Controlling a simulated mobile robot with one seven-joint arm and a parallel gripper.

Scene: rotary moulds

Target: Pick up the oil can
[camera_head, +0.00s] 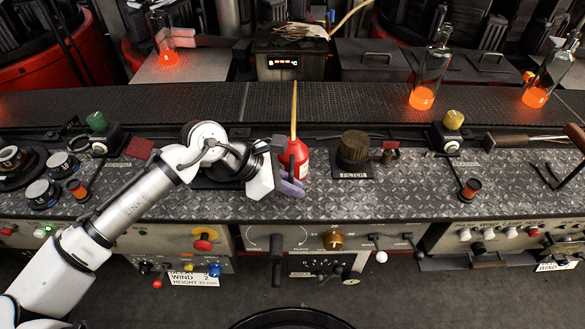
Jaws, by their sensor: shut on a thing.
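The oil can (297,156) is a small red can with a long thin yellowish spout pointing up. It stands upright over the diamond-plate top of the console, near the middle of the head view. My gripper (291,178) comes in from the left and is shut on the can's lower part. One purple finger shows in front of the can and hides part of its lower body. I cannot tell whether the can's base touches the plate.
A dark knob (354,147) stands close to the right of the can. Behind runs a dark conveyor (340,103) with glowing bottles (428,75) at its right. A control box (290,55) stands beyond it. Plate to the right of the dark knob has some free room.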

